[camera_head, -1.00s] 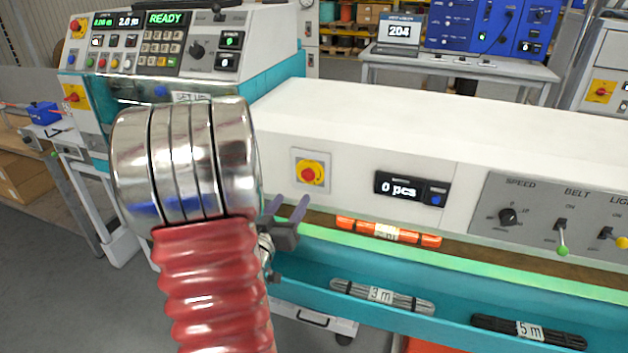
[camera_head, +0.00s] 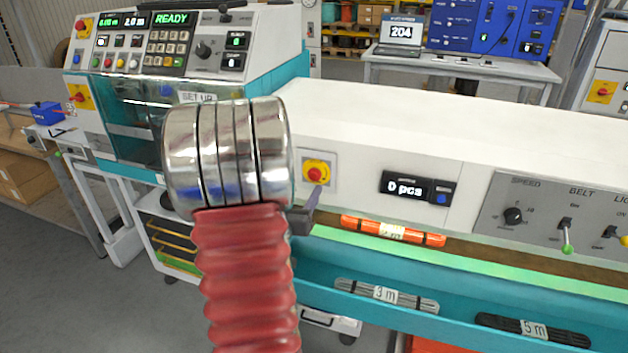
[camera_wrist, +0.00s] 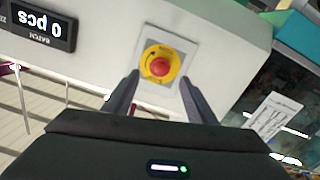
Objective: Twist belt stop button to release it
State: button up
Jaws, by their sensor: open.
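The belt stop button (camera_head: 315,173) is a red mushroom button on a yellow plate on the front of the white belt housing. In the wrist view the red button (camera_wrist: 159,67) lies beyond and between my two open fingers. My gripper (camera_head: 312,197) is open and empty, just below the button in the head view; my arm hides most of it there. In the wrist view my gripper (camera_wrist: 160,88) has a finger on each side of the yellow plate's lower part. I cannot tell whether the fingertips touch the panel.
A counter display (camera_head: 416,188) reading 0 pcs is right of the button. Further right is a panel (camera_head: 535,215) with a speed knob and switches. An orange cable bundle (camera_head: 392,231) lies on the belt below. A teal tray (camera_head: 455,287) holds cable bundles.

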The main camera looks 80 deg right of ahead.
aim_at(313, 177)
jog(key=d, duration=0.7)
jog(key=shift+s+d, duration=0.25)
jog(key=shift+s, duration=0.1)
jog(key=shift+c, duration=0.4)
